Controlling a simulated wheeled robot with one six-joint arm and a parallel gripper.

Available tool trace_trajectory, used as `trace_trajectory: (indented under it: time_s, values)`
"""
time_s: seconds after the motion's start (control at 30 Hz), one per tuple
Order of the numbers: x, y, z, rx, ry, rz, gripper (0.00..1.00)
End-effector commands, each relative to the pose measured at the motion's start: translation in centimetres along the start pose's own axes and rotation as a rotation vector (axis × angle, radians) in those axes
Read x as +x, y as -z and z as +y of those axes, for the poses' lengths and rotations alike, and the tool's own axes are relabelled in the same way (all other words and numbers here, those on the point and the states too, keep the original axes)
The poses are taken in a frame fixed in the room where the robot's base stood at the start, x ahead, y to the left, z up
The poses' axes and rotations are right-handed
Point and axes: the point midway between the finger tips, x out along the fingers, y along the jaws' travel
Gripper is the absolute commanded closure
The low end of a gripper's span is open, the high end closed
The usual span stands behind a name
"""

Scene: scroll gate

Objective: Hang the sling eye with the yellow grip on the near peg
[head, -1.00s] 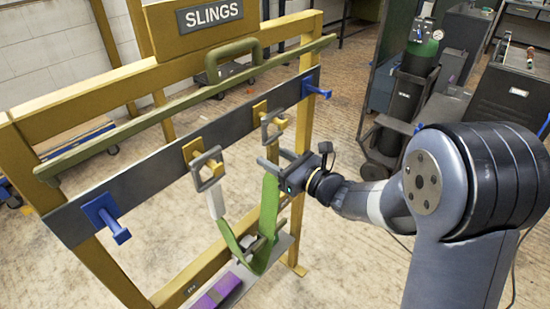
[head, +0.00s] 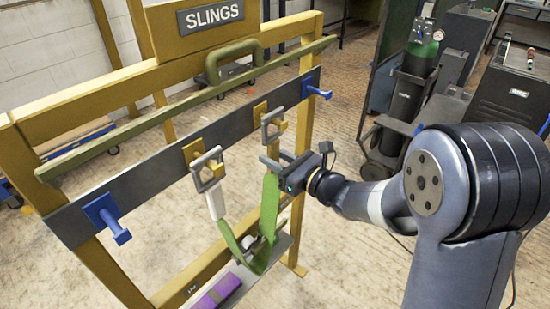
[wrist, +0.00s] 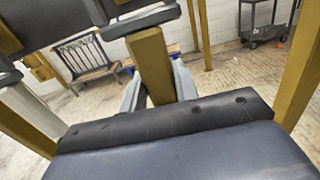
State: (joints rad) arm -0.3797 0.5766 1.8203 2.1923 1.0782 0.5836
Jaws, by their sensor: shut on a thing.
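My gripper (head: 277,164) is shut on the yellow grip, which shows between the fingers in the wrist view (wrist: 152,70). A grey bar, likely part of its eye (wrist: 143,21), crosses above it. The green sling (head: 268,205) drops from my gripper in a slack loop and rises to a white grip (head: 215,204). Above that grip, a grey square eye (head: 199,171) is at the nearer yellow-backed peg (head: 192,151); I cannot tell how it sits. Another grey square shape (head: 264,128) is at the farther yellow-backed peg (head: 260,110). My gripper is just right of and below it.
Blue pegs stand near (head: 118,232) and far (head: 322,93) on the dark rail (head: 150,178). A green bar (head: 130,129) runs above the rail. A purple thing (head: 216,292) lies on the low shelf. A gas cylinder cart (head: 404,105) stands behind my arm.

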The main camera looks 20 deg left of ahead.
Motion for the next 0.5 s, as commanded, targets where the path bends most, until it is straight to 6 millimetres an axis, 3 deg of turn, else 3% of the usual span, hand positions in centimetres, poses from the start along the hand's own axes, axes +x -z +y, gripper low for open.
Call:
trace_trajectory:
  time_s: [0.5]
  values:
    - [-0.07,-1.32,-0.03,0.0,0.001,-0.001,0.98]
